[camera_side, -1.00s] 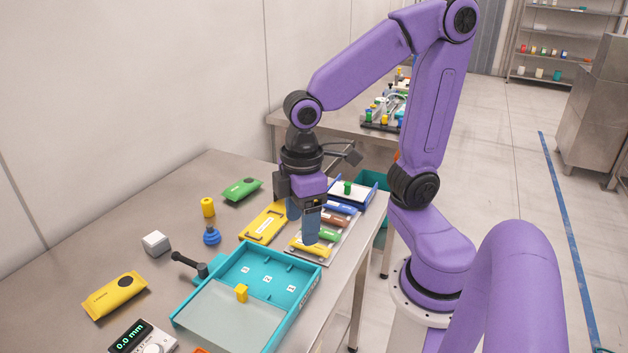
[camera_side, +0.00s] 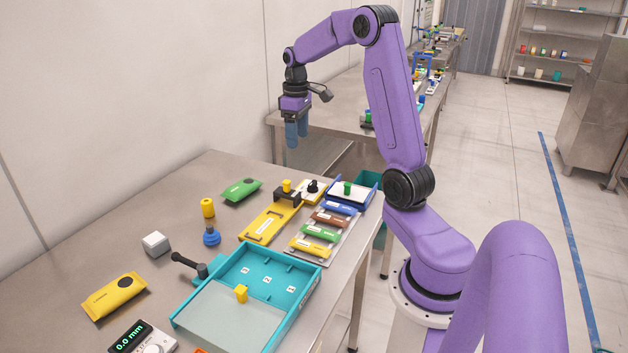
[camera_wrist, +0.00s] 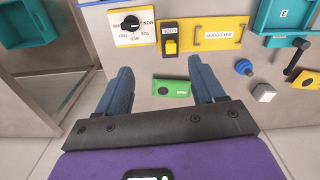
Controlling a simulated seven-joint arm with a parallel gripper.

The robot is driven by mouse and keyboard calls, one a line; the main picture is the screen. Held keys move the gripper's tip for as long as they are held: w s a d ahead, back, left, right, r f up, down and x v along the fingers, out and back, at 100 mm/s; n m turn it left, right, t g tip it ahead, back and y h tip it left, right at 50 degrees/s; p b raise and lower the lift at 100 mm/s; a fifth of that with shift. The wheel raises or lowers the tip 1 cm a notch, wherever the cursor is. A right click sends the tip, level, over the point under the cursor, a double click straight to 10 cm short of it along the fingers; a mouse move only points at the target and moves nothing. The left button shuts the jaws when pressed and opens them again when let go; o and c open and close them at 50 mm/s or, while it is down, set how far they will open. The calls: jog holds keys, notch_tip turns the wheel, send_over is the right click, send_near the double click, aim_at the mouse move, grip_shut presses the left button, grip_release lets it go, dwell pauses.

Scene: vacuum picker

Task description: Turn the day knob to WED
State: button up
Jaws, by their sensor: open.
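The day knob (camera_wrist: 130,22) is a black knob on a white and yellow plate (camera_wrist: 122,38) with day labels around it. Its pointer is too small to read surely. In the side view the knob (camera_side: 313,187) stands at the back of the table, behind the coloured bars. My gripper (camera_side: 292,142) hangs high above and behind it, apart from everything.
A yellow DAY CODER plate (camera_side: 264,224) with a yellow-capped block (camera_side: 287,187) stands beside the knob. A green packet (camera_side: 242,189), a blue tray with a green peg (camera_side: 347,189) and a rack of coloured bars (camera_side: 322,233) are near. A teal bin (camera_side: 190,322) is in front.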

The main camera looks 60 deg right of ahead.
jog(key=m, duration=0.1)
send_near(314, 183)
notch_tip(314, 183, down, 9)
jog(key=shift+r, duration=0.15)
dwell(0.5)
jog(key=shift+c, duration=0.3)
jog(key=c, duration=1)
